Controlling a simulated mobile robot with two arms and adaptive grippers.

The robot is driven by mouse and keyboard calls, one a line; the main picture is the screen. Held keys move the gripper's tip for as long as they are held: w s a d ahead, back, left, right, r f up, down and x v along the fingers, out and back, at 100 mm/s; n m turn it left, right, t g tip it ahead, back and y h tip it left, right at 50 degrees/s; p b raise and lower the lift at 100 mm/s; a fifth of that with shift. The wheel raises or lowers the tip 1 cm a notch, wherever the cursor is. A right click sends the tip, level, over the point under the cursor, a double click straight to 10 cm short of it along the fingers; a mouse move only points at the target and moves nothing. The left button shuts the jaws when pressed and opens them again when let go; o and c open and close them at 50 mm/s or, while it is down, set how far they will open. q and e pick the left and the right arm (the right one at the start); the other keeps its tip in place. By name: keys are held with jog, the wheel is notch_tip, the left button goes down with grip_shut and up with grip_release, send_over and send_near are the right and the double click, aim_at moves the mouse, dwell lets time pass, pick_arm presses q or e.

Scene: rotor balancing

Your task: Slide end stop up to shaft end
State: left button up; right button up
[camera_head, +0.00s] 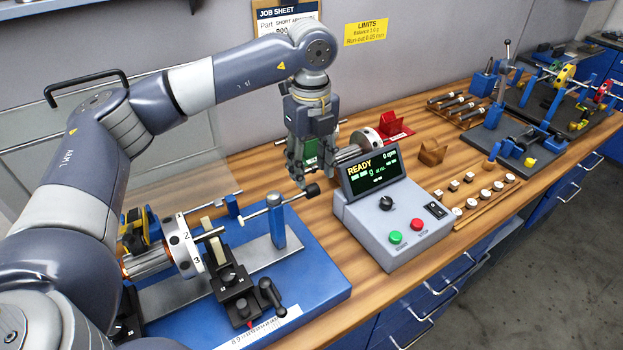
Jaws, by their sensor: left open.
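The end stop appears to be the blue post (278,224) on the right part of the blue balancing base. A thin metal rod (258,213) passes through its top and ends in a black knob (312,190) at the right. The rotor (187,243), with a white numbered disc, lies on the stand to the left. Its shaft (209,234) points right toward the post, with a visible gap to the rod's tip. My left gripper (310,172) points down, open and empty, just above and behind the knob. My right gripper is out of view.
A grey control box (395,222) with a lit READY screen stands right of the base. Behind my gripper are another rotor (364,143) and a red stand (396,128). A black clamp with a lever (240,290) sits at the base's front. Small weights (471,203) lie right.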

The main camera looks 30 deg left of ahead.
aim_at(311, 186)
pick_arm(q)
jog(key=f, duration=0.3)
jog(key=w+f+p, duration=0.1)
jog(key=shift+a+f, duration=0.25)
jog(key=shift+f, duration=0.1)
jog(key=shift+s+d+f, duration=0.2)
jog(key=shift+s+f, duration=0.05)
jog(key=shift+f, duration=0.2)
jog(key=shift+w+a+f, duration=0.1)
grip_shut()
